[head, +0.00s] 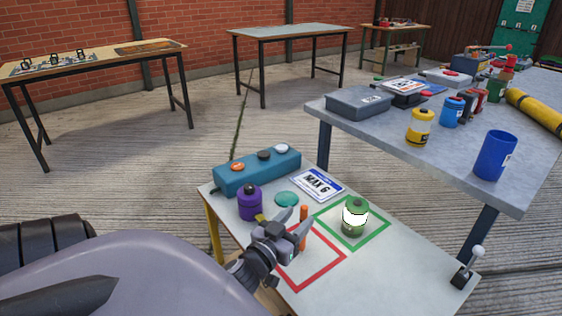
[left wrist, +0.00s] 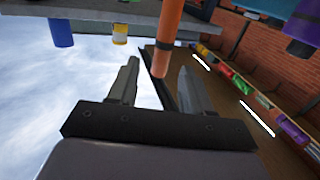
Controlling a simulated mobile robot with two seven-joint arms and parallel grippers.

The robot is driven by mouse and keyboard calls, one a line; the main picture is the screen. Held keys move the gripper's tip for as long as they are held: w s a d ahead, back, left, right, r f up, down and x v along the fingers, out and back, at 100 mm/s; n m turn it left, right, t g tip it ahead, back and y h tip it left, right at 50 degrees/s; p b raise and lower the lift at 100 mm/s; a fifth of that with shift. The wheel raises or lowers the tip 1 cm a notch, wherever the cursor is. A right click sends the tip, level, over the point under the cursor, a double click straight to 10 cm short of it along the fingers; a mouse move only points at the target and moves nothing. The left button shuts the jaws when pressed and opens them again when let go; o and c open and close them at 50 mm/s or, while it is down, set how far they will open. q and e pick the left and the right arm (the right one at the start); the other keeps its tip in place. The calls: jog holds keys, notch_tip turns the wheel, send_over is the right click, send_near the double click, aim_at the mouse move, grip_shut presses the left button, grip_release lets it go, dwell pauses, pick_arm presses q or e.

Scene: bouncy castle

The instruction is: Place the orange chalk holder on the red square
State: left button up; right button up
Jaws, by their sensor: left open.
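The orange chalk holder (head: 303,238) stands upright on the low grey table, by the far corner of the red square outline (head: 323,274). My left gripper (head: 296,220) is open at the holder, over the table. In the left wrist view, which looks upside down, the end of the orange holder (left wrist: 168,35) reaches between the two open fingers (left wrist: 157,75). I cannot tell whether a finger touches it. My gripper hides part of the holder and part of the square. My right gripper is not in view.
A green and white can (head: 354,218) stands in a green square beside the red one. A purple container (head: 250,203), a teal box (head: 257,170), a green disc (head: 287,199) and a "MAX 6" sign (head: 318,185) lie behind. A higher grey table (head: 390,137) holds several containers.

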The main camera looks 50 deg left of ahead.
pick_arm(q)
jog(key=v, duration=0.6)
jog(key=shift+s, duration=0.15)
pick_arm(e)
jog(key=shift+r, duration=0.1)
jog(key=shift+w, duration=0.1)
